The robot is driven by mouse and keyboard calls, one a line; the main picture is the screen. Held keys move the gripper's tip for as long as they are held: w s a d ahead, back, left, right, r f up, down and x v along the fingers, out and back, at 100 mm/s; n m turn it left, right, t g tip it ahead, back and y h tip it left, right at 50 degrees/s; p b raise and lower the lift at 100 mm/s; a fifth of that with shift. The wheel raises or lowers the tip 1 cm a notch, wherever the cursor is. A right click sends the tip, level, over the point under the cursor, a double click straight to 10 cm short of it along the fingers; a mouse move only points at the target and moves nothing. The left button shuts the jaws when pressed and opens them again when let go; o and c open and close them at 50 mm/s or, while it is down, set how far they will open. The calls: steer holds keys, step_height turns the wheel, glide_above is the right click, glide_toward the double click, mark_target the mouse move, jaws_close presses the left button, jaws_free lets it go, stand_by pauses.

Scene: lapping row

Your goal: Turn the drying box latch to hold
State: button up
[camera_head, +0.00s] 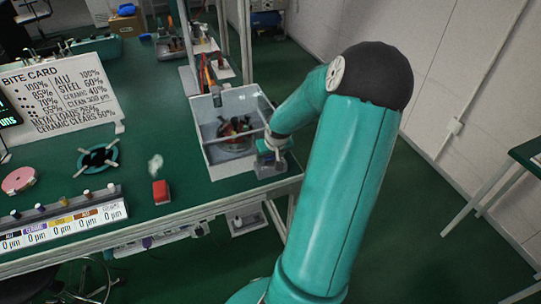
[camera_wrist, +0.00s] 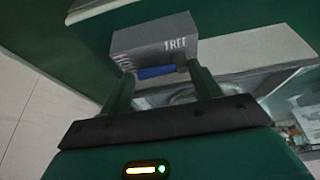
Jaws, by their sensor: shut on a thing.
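The drying box (camera_head: 232,172) is a pale open-looking box at the right front corner of the green bench, with dark and reddish parts inside. My gripper (camera_head: 270,156) is at its front right corner, mostly hidden by my arm. In the wrist view, my gripper (camera_wrist: 161,78) has its two fingers at either end of a short blue latch lever (camera_wrist: 157,72) and is shut on it. The lever lies roughly level across the picture, below a grey block (camera_wrist: 140,42) with white lettering that seems to read FREE.
A red block (camera_head: 161,192) lies on the bench left of the box. A white bite card board (camera_head: 60,95), a pink disc (camera_head: 18,180) and a labelled strip of bins (camera_head: 70,220) are farther left. A metal post (camera_head: 246,45) rises behind the box.

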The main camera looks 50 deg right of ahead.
stand_by(0.3)
steer(key=o, duration=1)
steer(key=shift+c, duration=0.2)
steer(key=shift+r, duration=0.1)
steer(key=v, duration=1.3)
steer(key=shift+s+r, duration=0.2)
steer(key=shift+r, duration=0.1)
